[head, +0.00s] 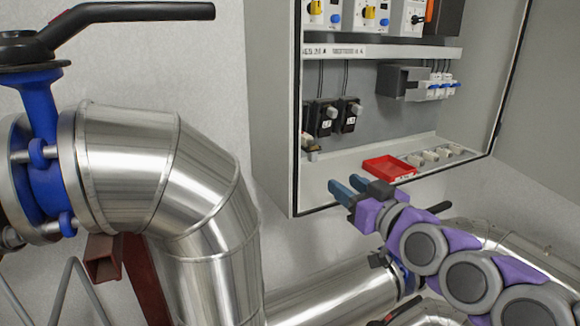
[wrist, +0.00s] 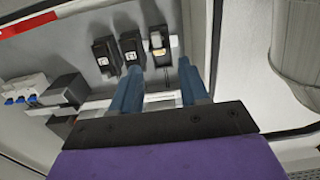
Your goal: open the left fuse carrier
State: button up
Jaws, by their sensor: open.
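Further left, a pale and dark unit (head: 308,141) is partly hidden by the cabinet's side wall. The wrist view shows two labelled black blocks (wrist: 119,53) and a pale-fronted unit (wrist: 160,45) to their right. I cannot tell for sure which is the left fuse carrier. My gripper (head: 347,186) is open and empty at the cabinet's lower front edge, apart from these units. Its blue fingers (wrist: 160,68) show in the wrist view.
A red tray (head: 389,168) lies on the cabinet floor (head: 345,176), right of my gripper. Blue-handled breakers (head: 440,90) and a grey box (head: 400,81) sit to the right. The cabinet's left wall (head: 272,110) bounds the opening. A large metal pipe (head: 165,170) stands left.

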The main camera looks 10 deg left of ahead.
aim_at(315, 160)
jog(key=x, duration=1.5)
jog(key=shift+w+d, duration=0.2)
jog(key=shift+w, duration=0.2)
jog(key=shift+b+x, duration=0.3)
jog(key=shift+x, duration=0.55)
jog(key=shift+s, duration=0.1)
jog(key=shift+d, duration=0.1)
jog(key=shift+c, duration=0.3)
grip_shut()
